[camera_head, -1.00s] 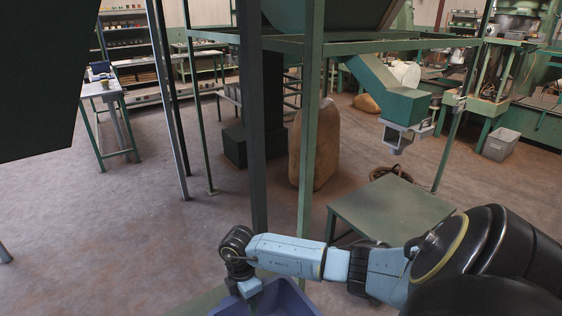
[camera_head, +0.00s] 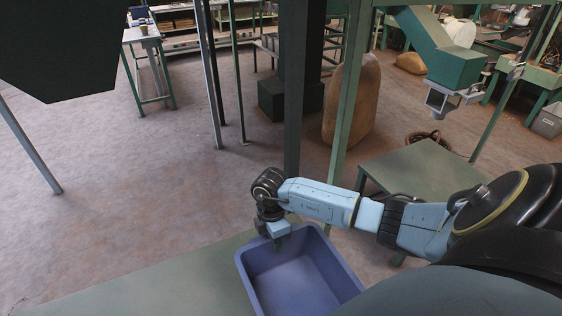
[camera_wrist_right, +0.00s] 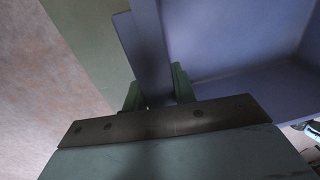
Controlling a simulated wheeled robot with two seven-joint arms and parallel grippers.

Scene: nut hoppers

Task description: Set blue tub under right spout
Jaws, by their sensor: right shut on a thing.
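The blue tub (camera_head: 300,272) is on the green table at the bottom of the head view, open side up and empty as far as I see. My right gripper (camera_head: 277,236) is at its far left rim. In the right wrist view the gripper's two fingers (camera_wrist_right: 158,92) are shut on the tub's wall (camera_wrist_right: 150,50), one on each side. The right spout (camera_head: 441,98) is a grey square outlet under a green chute at upper right. Below it is a green stand (camera_head: 425,168) with a bare top. My left gripper is not in view.
The green table (camera_head: 150,285) under the tub is bare on its left. Green frame posts (camera_head: 350,95) rise between the tub and the spout. A brown sack (camera_head: 352,100) stands behind them. A basket (camera_head: 428,138) sits behind the stand. A dark hopper (camera_head: 75,50) hangs at upper left.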

